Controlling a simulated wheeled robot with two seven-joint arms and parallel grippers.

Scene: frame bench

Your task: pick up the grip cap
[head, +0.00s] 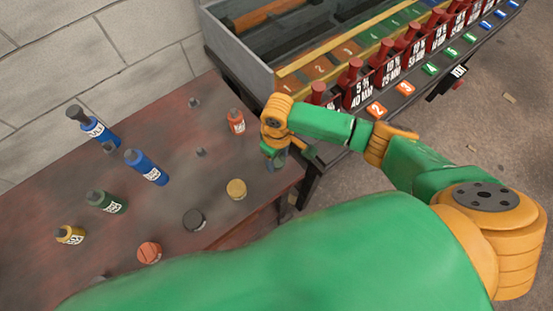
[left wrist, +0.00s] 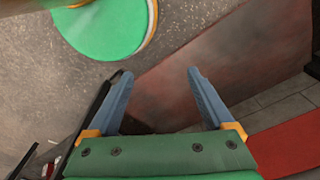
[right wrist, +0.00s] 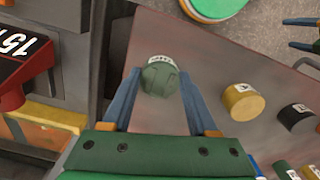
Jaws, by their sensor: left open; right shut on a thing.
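My right gripper (head: 274,157) is at the right end of the reddish-brown table (head: 215,270). In the right wrist view, its two blue fingers close around a green cap (right wrist: 160,78) with a white label on its side. I cannot read the label, so I cannot confirm from it that this is the grip cap. Whether the cap touches the table is unclear. A yellow cap (head: 236,189), a black cap (head: 194,220) and an orange cap (head: 149,252) sit on the table. My left gripper (left wrist: 160,75) is open and empty, with its fingers well apart.

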